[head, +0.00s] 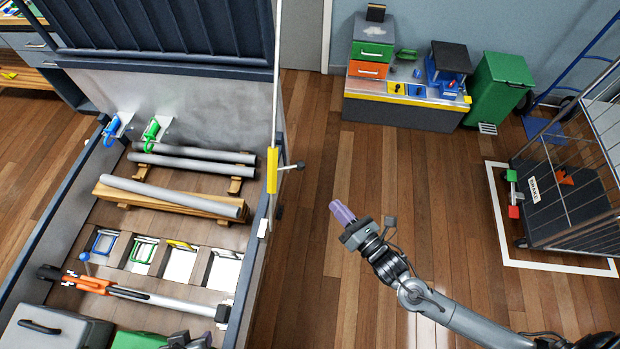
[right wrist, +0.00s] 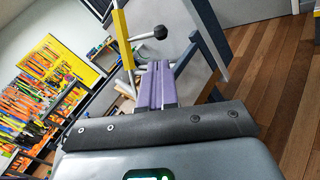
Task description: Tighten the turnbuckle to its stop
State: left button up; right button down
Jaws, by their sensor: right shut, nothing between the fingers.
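The turnbuckle appears to be the yellow body (head: 272,170) on a thin upright rod at the right side of the open truck bed or bin. A short lever with a dark ball knob (head: 299,165) sticks out to its right. In the right wrist view the yellow body (right wrist: 123,38) and the knob (right wrist: 160,32) show beyond my fingers. My right gripper (head: 340,209), with purple fingers, is shut and empty, to the right of and below the turnbuckle in the head view, apart from it. The fingers also show in the right wrist view (right wrist: 156,84). My left gripper's fingers are not visible.
Grey pipes (head: 172,195) lie on wooden supports in the bin. An orange and grey bar (head: 120,290) lies in front. A workbench (head: 405,108), a green bin (head: 497,90) and a wire cage cart (head: 565,185) stand right. The wooden floor (head: 330,130) between is clear.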

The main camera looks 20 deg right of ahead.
aim_at(303, 169)
jog(key=b+x, duration=0.1)
jog(key=x, duration=1.1)
jog(key=shift+w+b, duration=0.3)
jog(key=shift+w, duration=0.05)
jog(key=w+y+b, duration=0.1)
jog(key=y+b, duration=0.1)
jog(key=w+f+n+y+b, duration=0.1)
jog(key=y+b, duration=0.1)
jog(key=b, duration=0.1)
jog(key=w+f+n+y+b, duration=0.1)
jog(key=y+b, duration=0.1)
jog(key=shift+w, duration=0.15)
